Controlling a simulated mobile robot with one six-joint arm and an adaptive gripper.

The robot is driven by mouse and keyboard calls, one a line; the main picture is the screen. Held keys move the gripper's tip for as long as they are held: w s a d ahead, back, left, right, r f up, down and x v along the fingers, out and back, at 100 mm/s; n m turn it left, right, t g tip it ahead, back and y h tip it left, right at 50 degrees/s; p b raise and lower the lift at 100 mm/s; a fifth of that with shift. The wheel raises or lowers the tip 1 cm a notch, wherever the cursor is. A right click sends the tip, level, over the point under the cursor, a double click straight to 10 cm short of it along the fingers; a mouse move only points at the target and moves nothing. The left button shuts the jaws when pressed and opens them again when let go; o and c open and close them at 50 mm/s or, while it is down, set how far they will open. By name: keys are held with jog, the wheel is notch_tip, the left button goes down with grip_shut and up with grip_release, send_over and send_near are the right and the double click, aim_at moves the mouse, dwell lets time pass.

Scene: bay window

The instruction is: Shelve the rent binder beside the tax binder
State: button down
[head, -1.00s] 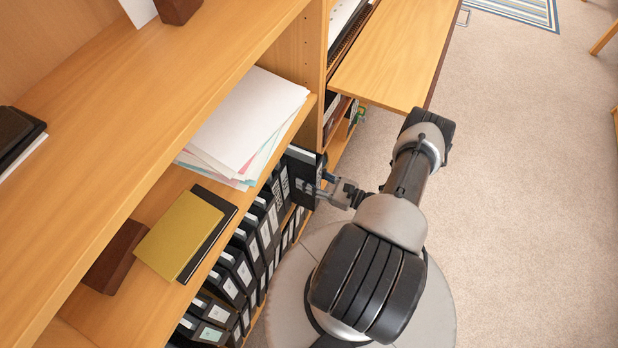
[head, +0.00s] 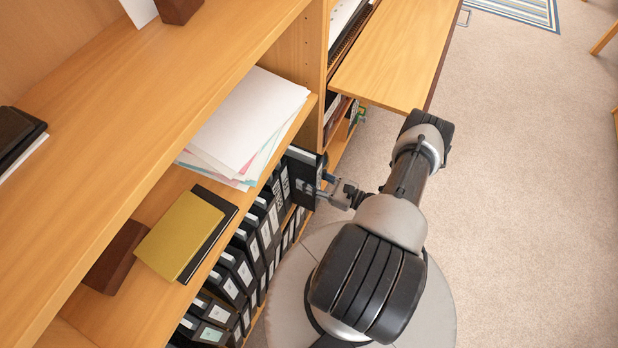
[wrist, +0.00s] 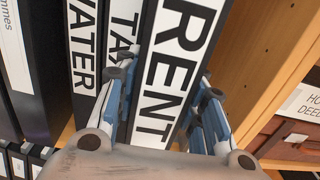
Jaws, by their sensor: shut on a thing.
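The rent binder, black with a white spine label reading RENT, fills the middle of the wrist view (wrist: 172,75). It also shows in the head view (head: 305,178) at the right end of the binder row, standing out from the shelf front. My gripper (wrist: 165,95) is shut on its spine, one finger on each side; in the head view it is at the binder's outer face (head: 328,188). The tax binder (wrist: 122,45) stands directly left of the rent binder, partly hidden by it and a finger. I cannot tell whether they touch.
The water binder (wrist: 84,60) stands left of the tax binder. A wooden upright (wrist: 250,60) is at the right, with some room before it. Loose papers (head: 245,125) lie on the shelf above. A wooden flap (head: 395,55) juts out behind my gripper. Carpet is clear at right.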

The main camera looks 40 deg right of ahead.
jog(key=shift+f, duration=0.3)
dwell(0.6)
jog(key=c, duration=1.3)
grip_release()
jog(key=o, duration=0.4)
jog(key=shift+c, duration=0.2)
jog(key=shift+f, duration=0.15)
jog(key=shift+s, duration=0.1)
jog(key=v, duration=1.1)
jog(key=shift+s+d, duration=0.15)
jog(key=shift+s, duration=0.25)
